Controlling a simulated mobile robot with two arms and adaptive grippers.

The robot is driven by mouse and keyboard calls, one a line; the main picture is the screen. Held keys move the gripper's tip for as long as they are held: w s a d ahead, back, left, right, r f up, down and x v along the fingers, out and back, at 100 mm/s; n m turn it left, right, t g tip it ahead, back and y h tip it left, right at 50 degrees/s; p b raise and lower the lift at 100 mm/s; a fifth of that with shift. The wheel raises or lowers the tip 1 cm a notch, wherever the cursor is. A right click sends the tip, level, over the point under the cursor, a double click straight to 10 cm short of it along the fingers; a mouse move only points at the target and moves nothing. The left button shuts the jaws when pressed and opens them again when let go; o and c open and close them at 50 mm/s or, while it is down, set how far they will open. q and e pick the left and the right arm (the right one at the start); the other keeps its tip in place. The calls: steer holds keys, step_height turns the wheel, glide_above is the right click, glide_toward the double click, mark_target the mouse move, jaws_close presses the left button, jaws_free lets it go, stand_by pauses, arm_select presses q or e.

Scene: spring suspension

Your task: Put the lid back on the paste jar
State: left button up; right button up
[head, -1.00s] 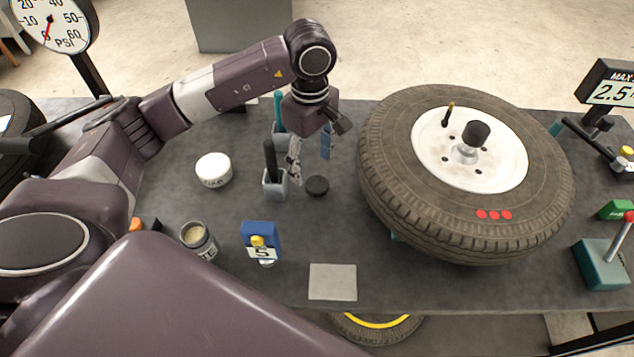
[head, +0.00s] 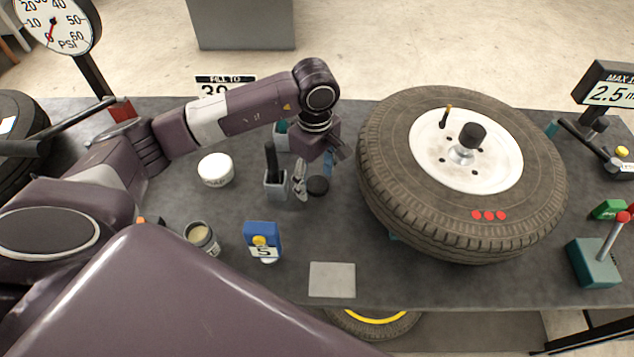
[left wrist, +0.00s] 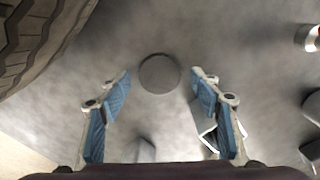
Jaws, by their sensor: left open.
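The paste jar (head: 202,238) stands open at the front left of the bench, with beige paste showing inside. A round black lid (head: 318,186) lies flat on the bench, between the grey holder and the tyre. In the left wrist view the lid (left wrist: 160,73) shows as a dark disc, centred between the fingers and beyond their tips. My left gripper (head: 313,177) is open and empty, pointing down close above the lid. Its blue-padded fingers (left wrist: 161,80) stand wide apart in the left wrist view. My right gripper is not in view.
A grey holder (head: 275,190) with a dark-handled tool stands just left of the gripper. A large wheel (head: 400,215) lies to the right. A white-lidded jar (head: 215,170), a blue block marked 5 (head: 262,240) and a grey plate (head: 332,280) stand nearby.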

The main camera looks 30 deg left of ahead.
arm_select(q)
steer(key=c, duration=0.8)
steer(key=shift+r, duration=0.2)
step_height(320, 180, up, 10)
steer(key=b, duration=0.2)
step_height(320, 180, up, 8)
glide_above(316, 182)
steer(key=shift+s+r, duration=0.1)
steer(key=shift+r, duration=0.75)
